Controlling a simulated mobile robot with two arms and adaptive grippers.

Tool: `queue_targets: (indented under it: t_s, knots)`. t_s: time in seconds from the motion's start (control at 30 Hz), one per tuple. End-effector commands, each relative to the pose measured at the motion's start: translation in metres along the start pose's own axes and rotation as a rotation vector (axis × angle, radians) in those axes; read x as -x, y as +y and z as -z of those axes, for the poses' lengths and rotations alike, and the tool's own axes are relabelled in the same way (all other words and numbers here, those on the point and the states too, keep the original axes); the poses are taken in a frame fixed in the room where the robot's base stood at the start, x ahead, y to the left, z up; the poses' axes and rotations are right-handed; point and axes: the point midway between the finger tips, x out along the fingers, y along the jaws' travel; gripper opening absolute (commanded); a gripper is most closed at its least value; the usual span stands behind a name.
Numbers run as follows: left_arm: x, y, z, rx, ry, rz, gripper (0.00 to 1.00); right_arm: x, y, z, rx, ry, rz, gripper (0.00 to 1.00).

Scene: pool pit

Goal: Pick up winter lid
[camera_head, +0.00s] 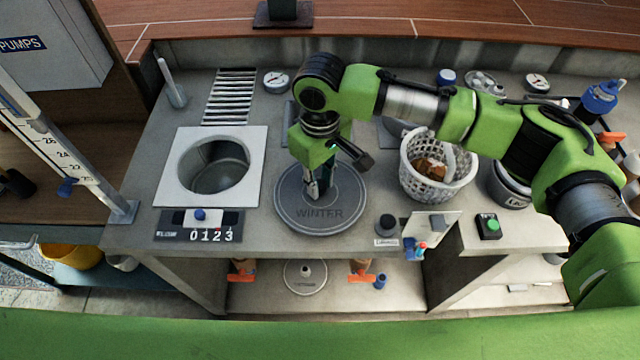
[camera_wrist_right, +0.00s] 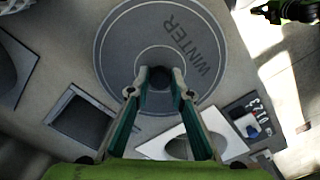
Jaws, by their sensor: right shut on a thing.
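The winter lid (camera_head: 345,207) is a round grey disc marked WINTER with a dark knob at its centre. It lies flat at the counter's front middle; I see no clear gap under it. It also shows in the right wrist view (camera_wrist_right: 120,50). My right gripper (camera_head: 318,188) reaches down over the lid's middle. In the right wrist view its fingertips (camera_wrist_right: 159,90) are shut on the dark knob (camera_wrist_right: 158,77). The arm hides part of the lid's far side in the head view. A green and black part at the wrist view's upper right looks like my left gripper (camera_wrist_right: 268,13); its jaws are unclear.
A square white frame with a round opening (camera_head: 170,183) is left of the lid. A number panel (camera_head: 198,224) is in front of it. A white basket (camera_head: 409,170) stands to the right. A dark knob piece (camera_head: 386,226) sits near the front edge. Another lid (camera_head: 305,282) is below.

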Motion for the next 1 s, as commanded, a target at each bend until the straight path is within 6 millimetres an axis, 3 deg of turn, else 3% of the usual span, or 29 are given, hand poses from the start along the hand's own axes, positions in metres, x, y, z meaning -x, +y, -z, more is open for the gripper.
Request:
queue_targets:
  t_s: [0.17, 0.47, 0.7, 1.0]
  knots:
    - [-0.012, 0.0, 0.0, 0.0, 0.002, 0.0, 0.0, 0.022, 0.0, 0.002, 0.001, 0.006, -0.001, 0.0]
    - [-0.022, 0.001, -0.001, 0.001, 0.002, 0.0, 0.0, 0.087, -0.045, -0.03, 0.008, 0.007, -0.002, 0.0]
    - [-0.03, 0.001, -0.002, 0.0, 0.002, -0.001, 0.0, 0.11, -0.091, -0.063, 0.006, 0.004, -0.002, 0.0]
    - [-0.033, 0.001, -0.002, 0.0, 0.001, -0.001, 0.0, 0.123, -0.114, -0.079, 0.001, 0.002, -0.001, 0.0]
